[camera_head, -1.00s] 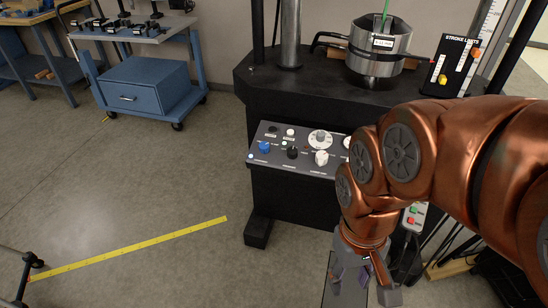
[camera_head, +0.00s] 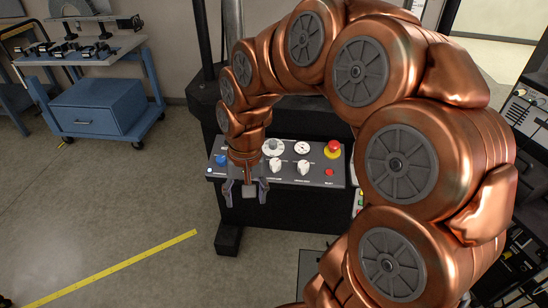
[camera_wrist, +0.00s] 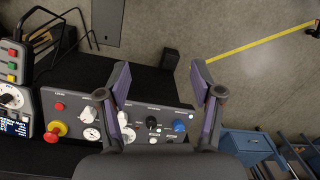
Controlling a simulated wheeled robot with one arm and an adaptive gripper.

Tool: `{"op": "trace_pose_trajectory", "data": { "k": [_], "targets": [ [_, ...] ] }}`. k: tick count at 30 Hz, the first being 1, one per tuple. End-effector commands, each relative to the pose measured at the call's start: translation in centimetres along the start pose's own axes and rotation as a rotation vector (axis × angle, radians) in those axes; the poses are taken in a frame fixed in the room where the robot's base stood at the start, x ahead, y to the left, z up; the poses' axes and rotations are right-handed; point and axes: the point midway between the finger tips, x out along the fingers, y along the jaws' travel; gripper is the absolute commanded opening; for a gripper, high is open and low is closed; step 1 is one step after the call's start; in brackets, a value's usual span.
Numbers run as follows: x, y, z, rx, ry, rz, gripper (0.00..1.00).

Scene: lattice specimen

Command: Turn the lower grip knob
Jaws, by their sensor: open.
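The dark control panel (camera_head: 318,178) slopes on the front of the black machine. It has a blue knob (camera_head: 221,159) at its left end and two white knobs, one near the middle (camera_head: 275,166) and one further right (camera_head: 304,167). In the wrist view, a black knob (camera_wrist: 151,121) sits between the blue knob (camera_wrist: 179,126) and a white knob (camera_wrist: 122,117). The labels are too small to read, so I cannot tell which is the lower grip knob. My gripper (camera_head: 246,192) is open and empty before the panel's left part, its fingers (camera_wrist: 160,80) apart. My arm hides part of the panel.
A red emergency button (camera_head: 333,149) and a small red button (camera_head: 329,173) are at the panel's right. A blue drawer cart (camera_head: 98,107) stands at the back left. A yellow floor strip (camera_head: 120,265) crosses open floor on the left.

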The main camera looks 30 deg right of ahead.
Motion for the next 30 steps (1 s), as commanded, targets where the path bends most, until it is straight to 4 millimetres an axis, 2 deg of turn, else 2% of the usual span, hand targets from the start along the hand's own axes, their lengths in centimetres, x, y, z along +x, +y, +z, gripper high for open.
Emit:
{"op": "trace_pose_trajectory", "data": {
  "k": [1, 3, 10, 14, 18, 24, 30],
  "targets": [
    [-0.5, 0.0, -1.8, 0.044, 0.004, -0.012, 0.66],
    [-0.6, 0.1, -4.2, 0.109, 0.016, -0.028, 0.66],
    [0.2, 2.0, -12.0, 0.346, 0.053, -0.074, 0.66],
    [1.1, 4.2, -16.1, 0.494, 0.071, -0.090, 0.66],
    [2.5, 7.3, -19.9, 0.652, 0.095, -0.100, 0.66],
    [4.4, 11.2, -23.1, 0.819, 0.119, -0.099, 0.66],
    [5.3, 12.8, -24.2, 0.882, 0.131, -0.097, 0.66]
  ]
}}
